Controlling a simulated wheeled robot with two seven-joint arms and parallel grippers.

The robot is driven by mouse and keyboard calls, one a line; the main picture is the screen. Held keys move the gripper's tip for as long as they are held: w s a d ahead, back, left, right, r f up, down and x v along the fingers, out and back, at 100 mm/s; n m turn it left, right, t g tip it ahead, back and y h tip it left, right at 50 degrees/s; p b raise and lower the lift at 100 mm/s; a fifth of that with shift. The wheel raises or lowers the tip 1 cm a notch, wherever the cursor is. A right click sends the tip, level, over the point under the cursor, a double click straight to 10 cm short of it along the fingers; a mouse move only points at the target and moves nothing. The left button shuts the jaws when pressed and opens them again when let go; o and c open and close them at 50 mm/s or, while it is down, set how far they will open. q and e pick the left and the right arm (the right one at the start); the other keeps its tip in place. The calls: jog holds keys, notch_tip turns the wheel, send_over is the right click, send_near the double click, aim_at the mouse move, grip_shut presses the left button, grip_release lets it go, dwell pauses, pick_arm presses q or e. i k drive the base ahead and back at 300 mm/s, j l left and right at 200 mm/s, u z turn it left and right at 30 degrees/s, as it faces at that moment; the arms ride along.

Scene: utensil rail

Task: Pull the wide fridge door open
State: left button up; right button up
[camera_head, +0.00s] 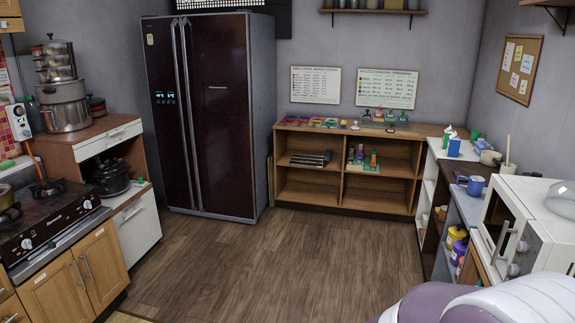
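The fridge (200,115) stands against the back wall, left of the middle, dark maroon and tall. Its wide door (222,140) is on the right and looks shut. The narrower door (163,140) on the left also looks shut and has a small lit display. Two long silver vertical handles run side by side at the seam; the right one (187,100) belongs to the wide door. Neither of my grippers is in view. A purple and white rounded part at the bottom right appears to be of my own arm.
Bare wooden floor (270,255) lies before the fridge. A stove (50,225) and cabinets line the left side. A low open shelf (345,195) stands right of the fridge. A counter with a white microwave (525,225) lines the right side.

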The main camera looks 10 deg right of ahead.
aim_at(216, 48)
jog(key=i+l+z, duration=0.45)
jog(key=i, duration=0.9)
jog(key=i+j+z, duration=0.1)
jog(key=i+z, duration=0.35)
jog(key=i, duration=0.95)
jog(key=i+z, duration=0.15)
jog(key=i, duration=0.4)
jog(key=i+j+z, duration=0.1)
jog(key=i, duration=0.4)
jog(key=i+j+z, duration=0.15)
jog(key=i, duration=0.4)
jog(key=i+z, duration=0.35)
jog(key=i+j+z, duration=0.2)
jog(key=i+z, duration=0.2)
jog(key=i+j+z, duration=0.35)
jog(key=k+l, duration=0.05)
jog(key=l, duration=0.05)
